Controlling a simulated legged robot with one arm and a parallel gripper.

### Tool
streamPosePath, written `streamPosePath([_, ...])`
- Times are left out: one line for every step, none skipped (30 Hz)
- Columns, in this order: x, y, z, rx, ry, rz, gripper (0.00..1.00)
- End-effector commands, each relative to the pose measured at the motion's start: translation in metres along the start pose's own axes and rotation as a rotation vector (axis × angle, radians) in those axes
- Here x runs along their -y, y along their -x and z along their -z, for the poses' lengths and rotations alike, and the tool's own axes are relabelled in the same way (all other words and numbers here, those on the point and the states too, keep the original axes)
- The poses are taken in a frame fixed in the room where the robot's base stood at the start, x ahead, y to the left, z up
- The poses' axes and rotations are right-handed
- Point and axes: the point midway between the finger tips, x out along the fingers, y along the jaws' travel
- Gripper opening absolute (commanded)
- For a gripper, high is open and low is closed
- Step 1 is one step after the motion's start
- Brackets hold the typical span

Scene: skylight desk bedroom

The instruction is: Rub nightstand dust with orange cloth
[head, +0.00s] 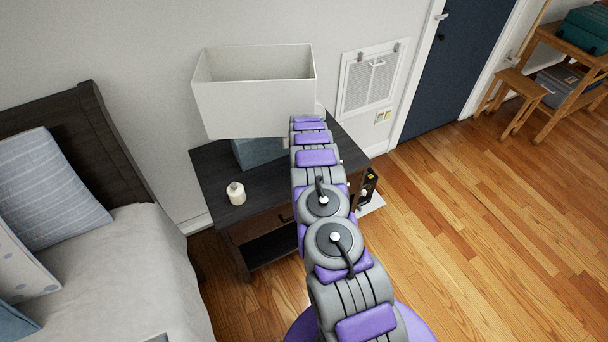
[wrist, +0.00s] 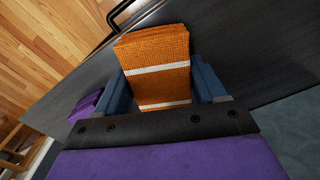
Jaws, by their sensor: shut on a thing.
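The dark nightstand (head: 215,171) stands beside the bed in the head view, and its dark top (wrist: 245,40) fills much of the wrist view. My gripper (wrist: 160,84) is shut on the orange cloth (wrist: 155,50), a folded piece with white stripes held between blue fingers. The cloth is over the nightstand top; I cannot tell whether it touches. In the head view my arm hides the gripper and cloth. No dust can be made out on the visible top.
A white-shaded lamp (head: 255,105) with a blue base (head: 252,153) stands at the back of the nightstand. The bed (head: 120,270) is at left. Wooden floor (head: 480,230) lies clear at right.

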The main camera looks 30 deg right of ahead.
Motion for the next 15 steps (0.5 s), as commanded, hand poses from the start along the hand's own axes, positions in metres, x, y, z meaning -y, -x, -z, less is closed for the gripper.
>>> streamPosePath([-0.0022, -0.0018, 0.0007, 0.0, -0.002, 0.001, 0.46])
streamPosePath([-0.0023, -0.0025, 0.0007, 0.0, -0.002, 0.001, 0.46])
streamPosePath([-0.0028, -0.0033, 0.0009, 0.0, -0.002, 0.002, 0.46])
streamPosePath([-0.0033, -0.0041, 0.001, 0.0, -0.002, 0.003, 0.46])
streamPosePath([-0.0038, -0.0047, 0.0012, 0.001, -0.002, 0.003, 0.46])
streamPosePath([-0.0041, -0.0055, 0.0013, 0.001, -0.002, 0.004, 0.46])
streamPosePath([-0.0043, -0.0057, 0.0013, 0.001, -0.002, 0.004, 0.46])
streamPosePath([-0.0041, -0.0054, 0.0014, 0.001, -0.002, 0.004, 0.46])
streamPosePath([-0.0037, -0.0053, 0.0015, 0.0, -0.002, 0.003, 0.46])
streamPosePath([-0.003, -0.0053, 0.0019, 0.0, -0.002, 0.002, 0.46])
streamPosePath([-0.0023, -0.0054, 0.0025, 0.0, -0.002, 0.001, 0.46])
streamPosePath([-0.0015, -0.0057, 0.0039, -0.001, -0.002, 0.001, 0.46])
streamPosePath([-0.001, -0.0062, 0.0051, 0.0, -0.002, 0.001, 0.46])
streamPosePath([-0.0002, -0.0066, 0.0064, 0.001, -0.002, 0.0, 0.46])
streamPosePath([0.0014, -0.0072, 0.0082, 0.002, -0.002, -0.001, 0.46])
